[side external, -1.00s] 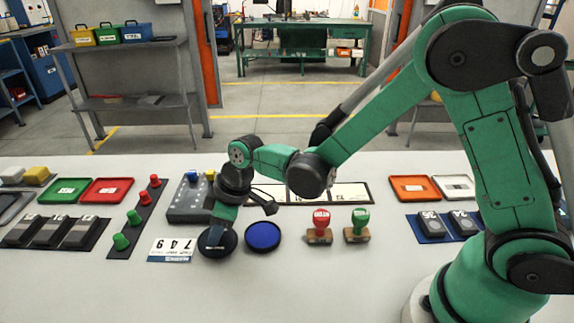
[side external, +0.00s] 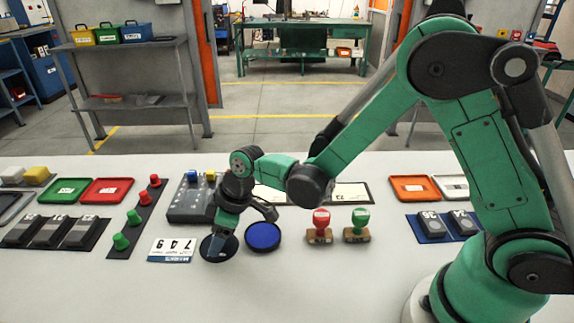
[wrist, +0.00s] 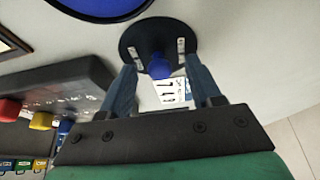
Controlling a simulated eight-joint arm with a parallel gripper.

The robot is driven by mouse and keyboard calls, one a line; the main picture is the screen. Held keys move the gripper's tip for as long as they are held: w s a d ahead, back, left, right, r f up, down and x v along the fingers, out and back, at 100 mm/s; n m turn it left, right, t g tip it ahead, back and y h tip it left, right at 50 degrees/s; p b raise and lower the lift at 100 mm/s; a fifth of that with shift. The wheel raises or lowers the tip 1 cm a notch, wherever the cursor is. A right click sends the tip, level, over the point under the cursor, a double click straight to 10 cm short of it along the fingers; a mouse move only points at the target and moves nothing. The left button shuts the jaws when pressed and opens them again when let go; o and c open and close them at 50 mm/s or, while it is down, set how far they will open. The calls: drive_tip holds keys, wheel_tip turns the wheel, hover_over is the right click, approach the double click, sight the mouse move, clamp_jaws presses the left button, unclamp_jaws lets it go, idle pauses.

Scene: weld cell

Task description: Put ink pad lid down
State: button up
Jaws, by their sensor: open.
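The ink pad lid (side external: 211,251) is a round black disc beside the open blue ink pad (side external: 263,236), on its left in the side view. The lid appears to lie flat on the table. In the wrist view the lid (wrist: 133,35) shows its blue knob (wrist: 158,65) facing my gripper. My gripper (wrist: 159,68) is open, with one finger on each side of the knob and gaps visible. In the side view my gripper (side external: 220,236) is right over the lid and hides part of it. The blue pad (wrist: 100,5) also shows at the top of the wrist view.
A number card (side external: 171,250) lies close left of the lid. A grey button box (side external: 188,205) stands behind. A red stamp (side external: 320,228) and green stamp (side external: 357,227) stand to the right. The table in front is clear.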

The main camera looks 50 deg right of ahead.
sight(246, 241)
drive_tip(key=v, duration=1.2)
drive_tip(key=s+d+m+t+h, duration=0.1)
drive_tip(key=s+d+m, duration=0.1)
drive_tip(key=d+m, duration=0.1)
drive_tip(key=s+d+r+m+t+h, duration=0.1)
drive_tip(key=s+d+m, duration=0.2)
drive_tip(key=s+d+r+m+t+h, duration=0.1)
drive_tip(key=s+d+m+t, duration=0.1)
drive_tip(key=d+m, duration=0.1)
drive_tip(key=shift+s+d, duration=0.3)
drive_tip(key=shift+s, duration=0.1)
